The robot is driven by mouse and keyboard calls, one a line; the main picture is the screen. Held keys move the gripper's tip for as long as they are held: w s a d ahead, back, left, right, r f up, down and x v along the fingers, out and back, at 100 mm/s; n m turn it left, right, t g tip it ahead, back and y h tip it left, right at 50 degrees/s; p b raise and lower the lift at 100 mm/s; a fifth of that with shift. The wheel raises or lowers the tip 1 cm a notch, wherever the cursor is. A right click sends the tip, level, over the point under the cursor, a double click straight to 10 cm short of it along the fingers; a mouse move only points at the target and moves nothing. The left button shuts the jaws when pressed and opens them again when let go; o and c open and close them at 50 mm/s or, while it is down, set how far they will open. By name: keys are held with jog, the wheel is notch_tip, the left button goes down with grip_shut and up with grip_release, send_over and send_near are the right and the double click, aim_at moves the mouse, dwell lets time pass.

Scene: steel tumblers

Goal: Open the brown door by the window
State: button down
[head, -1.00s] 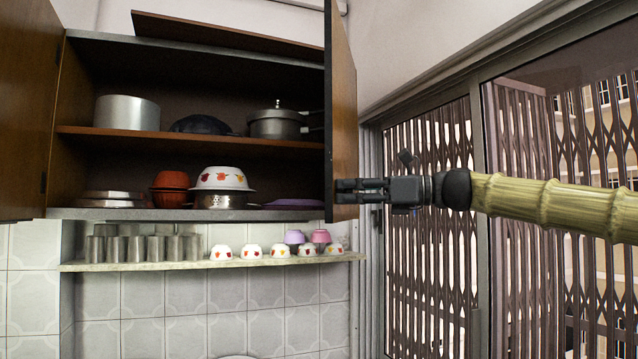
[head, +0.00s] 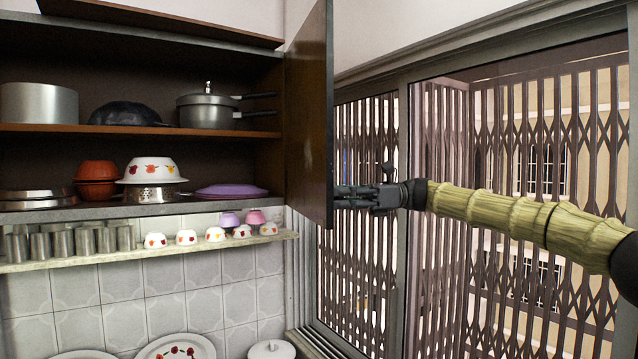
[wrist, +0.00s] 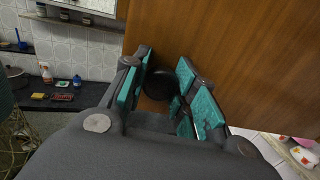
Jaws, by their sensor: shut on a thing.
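The brown door (head: 309,115) by the window stands swung out from the right side of the wall cabinet, seen nearly edge-on in the head view. Its wooden face (wrist: 235,60) fills the upper right of the wrist view. My gripper (head: 345,191) is at the lower free edge of the door, coming from the right. It is shut on a dark round knob (wrist: 158,84) on the door's face, between the teal finger pads. The knob is hidden in the head view.
The cabinet holds a pressure cooker (head: 207,109), a pot (head: 38,104) and bowls. Below it a shelf (head: 150,252) bears steel tumblers (head: 62,243) and small cups. The window (head: 510,170) with its folding grille lies close to my arm on the right.

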jog(key=shift+w+d+r+n+g+p, duration=0.1)
jog(key=shift+w+d+n+g+p, duration=0.2)
jog(key=shift+d+p, duration=0.2)
jog(key=shift+w+d+r+n+g+p, duration=0.1)
jog(key=shift+d+n+g+p, duration=0.1)
jog(key=shift+d+g+p, duration=0.3)
jog(key=shift+f, duration=0.1)
jog(key=shift+a, duration=0.1)
jog(key=c, duration=1.1)
grip_release()
jog(key=shift+f, duration=0.1)
notch_tip(320, 180, up, 10)
